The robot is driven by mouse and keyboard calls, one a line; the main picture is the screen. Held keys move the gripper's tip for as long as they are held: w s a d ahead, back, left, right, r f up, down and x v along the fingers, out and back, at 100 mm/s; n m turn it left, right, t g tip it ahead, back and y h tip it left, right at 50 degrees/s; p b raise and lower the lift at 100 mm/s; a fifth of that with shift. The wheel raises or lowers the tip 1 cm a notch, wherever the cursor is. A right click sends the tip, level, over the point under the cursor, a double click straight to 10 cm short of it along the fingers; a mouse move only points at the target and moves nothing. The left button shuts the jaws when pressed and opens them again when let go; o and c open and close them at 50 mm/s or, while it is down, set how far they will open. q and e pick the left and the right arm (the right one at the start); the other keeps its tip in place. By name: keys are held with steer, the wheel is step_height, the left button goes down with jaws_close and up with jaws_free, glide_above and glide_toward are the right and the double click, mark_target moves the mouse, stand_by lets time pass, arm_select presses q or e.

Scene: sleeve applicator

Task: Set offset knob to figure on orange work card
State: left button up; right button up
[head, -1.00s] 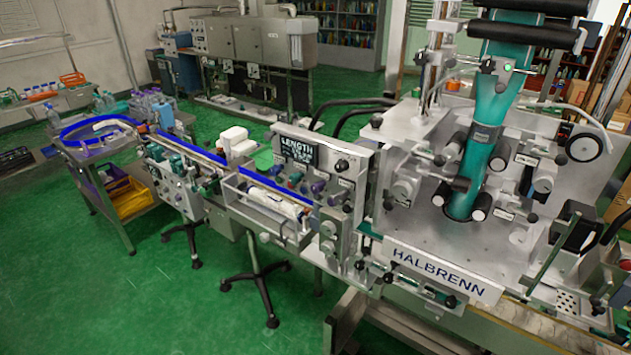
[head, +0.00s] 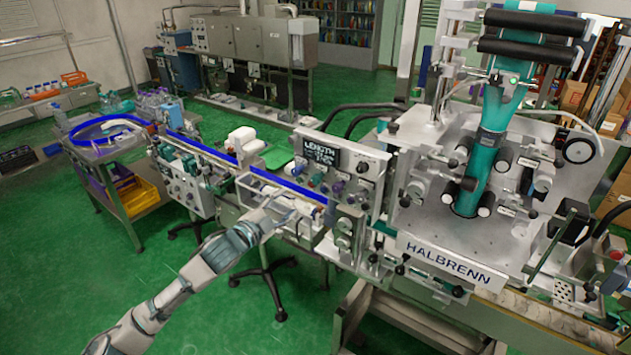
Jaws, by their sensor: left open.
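The control panel (head: 352,160) stands mid-machine with a dark display (head: 318,152) headed LENGTH; its smaller figures are too small to read. A black knob (head: 363,167) sits to the right of the display. Several coloured knobs, one of them purple (head: 338,187), sit below it. I cannot tell which is the offset knob. I cannot make out an orange work card. My left gripper (head: 288,207) is open, in front of the tray below the panel and short of the knobs. It hides part of that tray. My right gripper is out of view.
The HALBRENN machine (head: 445,262) fills the right side, with a teal sleeve (head: 483,150) running down it. A conveyor with a blue rail (head: 205,150) leads left to a round table. A yellow crate (head: 137,198) sits under that table. The green floor at the lower left is clear.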

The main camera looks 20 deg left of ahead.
mark_target(314, 181)
arm_select(q)
steer(key=x, duration=0.4)
steer(key=p+x, duration=0.1)
steer(key=x, duration=0.8)
steer(key=shift+s+d+r+p, duration=0.1)
steer(key=shift+s+d+p, duration=0.05)
steer(key=shift+d+p, duration=0.15)
steer(key=shift+a, duration=0.15)
steer(key=shift+a, duration=0.2)
steer(key=shift+c, duration=0.3)
steer(key=shift+d, duration=0.1)
jaws_close()
